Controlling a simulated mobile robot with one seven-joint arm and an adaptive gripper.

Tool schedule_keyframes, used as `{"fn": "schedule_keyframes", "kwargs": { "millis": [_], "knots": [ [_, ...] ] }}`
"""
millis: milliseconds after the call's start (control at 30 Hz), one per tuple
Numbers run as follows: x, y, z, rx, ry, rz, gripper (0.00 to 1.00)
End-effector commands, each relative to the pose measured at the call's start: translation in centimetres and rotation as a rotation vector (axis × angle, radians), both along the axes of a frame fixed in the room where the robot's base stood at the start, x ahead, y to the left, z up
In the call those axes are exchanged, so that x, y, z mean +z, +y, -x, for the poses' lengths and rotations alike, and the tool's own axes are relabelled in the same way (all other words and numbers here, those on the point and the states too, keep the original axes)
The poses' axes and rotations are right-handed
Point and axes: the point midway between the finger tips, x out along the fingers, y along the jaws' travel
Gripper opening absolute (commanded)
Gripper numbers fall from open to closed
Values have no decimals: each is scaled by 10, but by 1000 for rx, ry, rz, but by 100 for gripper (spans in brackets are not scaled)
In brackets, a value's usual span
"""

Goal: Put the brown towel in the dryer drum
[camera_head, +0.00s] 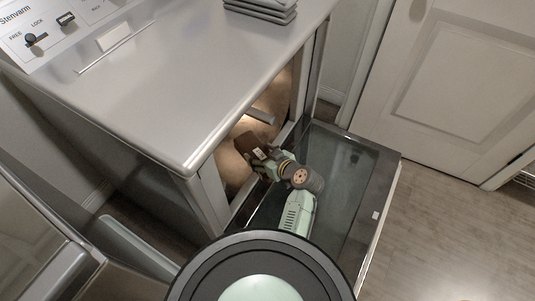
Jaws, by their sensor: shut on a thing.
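The brown towel (246,143) shows as a small dark brown patch at the front of my gripper (254,152). My gripper is shut on it, at the mouth of the front opening of the silver machine (190,90). The lit dryer drum (236,172) shows tan inside this opening, partly hidden by the machine's top edge and my gripper. The fingertips and most of the towel are hard to make out. I cannot tell how far the towel reaches into the drum.
The machine's door (345,185) is swung open, with my arm over its dark glass. Folded grey cloths (262,8) lie on the machine's top. A white room door (460,85) stands at the right, with clear wooden floor (440,225) before it.

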Motion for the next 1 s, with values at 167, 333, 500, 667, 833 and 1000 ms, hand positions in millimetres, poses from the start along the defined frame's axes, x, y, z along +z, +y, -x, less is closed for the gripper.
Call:
{"fn": "schedule_keyframes", "kwargs": {
  "millis": [167,333,500,667,833,1000],
  "knots": [
    [-6,18,-12,3,-3,0,28],
    [-13,34,-23,3,-2,0,28],
    [-19,50,-34,2,-3,-1,28],
    [-23,66,-44,2,-4,0,28],
    [-23,83,-56,3,-3,1,28],
    [-22,98,-66,1,-4,1,28]
  ]
}}
